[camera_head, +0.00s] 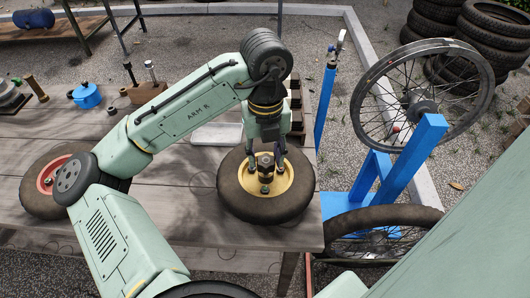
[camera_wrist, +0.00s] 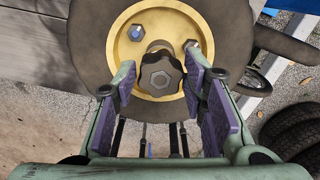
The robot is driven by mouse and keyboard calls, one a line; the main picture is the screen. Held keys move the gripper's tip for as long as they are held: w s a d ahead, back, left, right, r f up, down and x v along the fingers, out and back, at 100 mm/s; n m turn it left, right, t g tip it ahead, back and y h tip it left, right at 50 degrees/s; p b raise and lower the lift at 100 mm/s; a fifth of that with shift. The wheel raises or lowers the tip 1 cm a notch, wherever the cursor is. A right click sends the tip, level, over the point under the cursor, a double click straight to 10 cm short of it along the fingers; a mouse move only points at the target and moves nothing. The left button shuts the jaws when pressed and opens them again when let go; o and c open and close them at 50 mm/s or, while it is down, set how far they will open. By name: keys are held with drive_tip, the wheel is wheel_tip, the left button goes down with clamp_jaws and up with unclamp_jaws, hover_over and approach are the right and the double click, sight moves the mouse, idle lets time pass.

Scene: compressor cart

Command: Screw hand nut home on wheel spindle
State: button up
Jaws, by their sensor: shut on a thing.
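A wheel with a dark tyre and a yellow hub (camera_head: 290,187) lies flat on the wooden table; its hub (camera_wrist: 122,52) fills the upper middle of the wrist view. The dark lobed hand nut (camera_wrist: 162,72) sits over the hub's centre, at the wheel spindle (camera_wrist: 158,46), which is mostly hidden behind it. The nut also shows in the head view (camera_head: 265,163). My gripper (camera_wrist: 161,79) has its purple-padded fingers on both sides of the nut, shut on it. How far the nut is down the spindle I cannot tell.
Bolt heads (camera_wrist: 137,32) stand on the hub around the nut. A second wheel with a red hub (camera_head: 42,192) lies at the table's left. A blue pot (camera_head: 87,96) stands behind. A blue stand (camera_head: 400,170) with a spoked wheel (camera_head: 362,88) is right of the table.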

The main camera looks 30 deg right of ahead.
drive_tip(key=shift+m, duration=0.4)
drive_tip(key=o, duration=1.1)
drive_tip(key=shift+o, duration=0.4)
drive_tip(key=o, duration=0.4)
drive_tip(key=shift+c, duration=0.2)
drive_tip(key=shift+r, duration=0.15)
drive_tip(key=shift+r, duration=3.35)
